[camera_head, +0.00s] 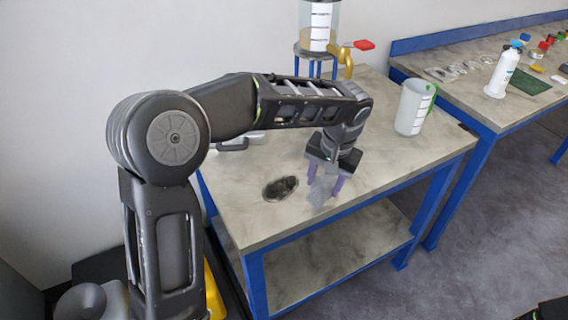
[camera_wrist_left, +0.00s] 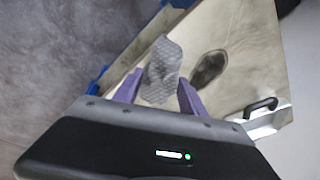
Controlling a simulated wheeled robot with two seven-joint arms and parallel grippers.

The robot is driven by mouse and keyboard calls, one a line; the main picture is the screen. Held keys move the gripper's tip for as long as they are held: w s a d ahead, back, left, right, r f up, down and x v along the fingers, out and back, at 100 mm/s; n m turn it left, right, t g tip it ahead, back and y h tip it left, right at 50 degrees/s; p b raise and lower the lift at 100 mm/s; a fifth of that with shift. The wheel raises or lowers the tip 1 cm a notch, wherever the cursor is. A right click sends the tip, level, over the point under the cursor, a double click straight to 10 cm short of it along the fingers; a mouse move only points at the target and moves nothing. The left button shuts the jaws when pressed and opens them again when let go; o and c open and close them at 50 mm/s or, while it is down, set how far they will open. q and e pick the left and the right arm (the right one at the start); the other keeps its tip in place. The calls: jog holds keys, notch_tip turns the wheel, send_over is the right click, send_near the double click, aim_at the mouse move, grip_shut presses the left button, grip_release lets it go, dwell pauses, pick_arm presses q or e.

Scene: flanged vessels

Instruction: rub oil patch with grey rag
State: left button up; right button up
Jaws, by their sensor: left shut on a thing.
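The oil patch (camera_head: 280,188) is a dark oval stain near the front left of the blue-framed table's top. The grey rag (camera_head: 320,193) hangs between the purple fingertips of my left gripper (camera_head: 326,184), just right of the patch. In the left wrist view the grey rag (camera_wrist_left: 161,70) shows a textured face between the fingers of my left gripper (camera_wrist_left: 155,92), and the oil patch (camera_wrist_left: 209,67) lies apart to its right. I cannot tell whether the rag touches the tabletop.
A clear measuring jug (camera_head: 412,107) with a green handle stands on the table's right. A vessel with a brass tap (camera_head: 345,58) stands at the back. A black-handled item (camera_head: 240,143) lies at the back left. A second bench (camera_head: 480,85) holds a white bottle (camera_head: 503,70) and small parts.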

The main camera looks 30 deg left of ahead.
pick_arm(q)
jog(key=shift+a+r+m, duration=0.25)
jog(key=shift+a+m, duration=0.35)
jog(key=shift+m, duration=0.6)
jog(key=a+r+m+h+p, duration=0.1)
jog(key=a+m, duration=0.4)
jog(key=m, duration=0.7)
jog(key=shift+s+a+r+m+t+h, duration=0.2)
jog(key=shift+a+r+m+t+h, duration=0.15)
jog(key=shift+r+h, duration=0.25)
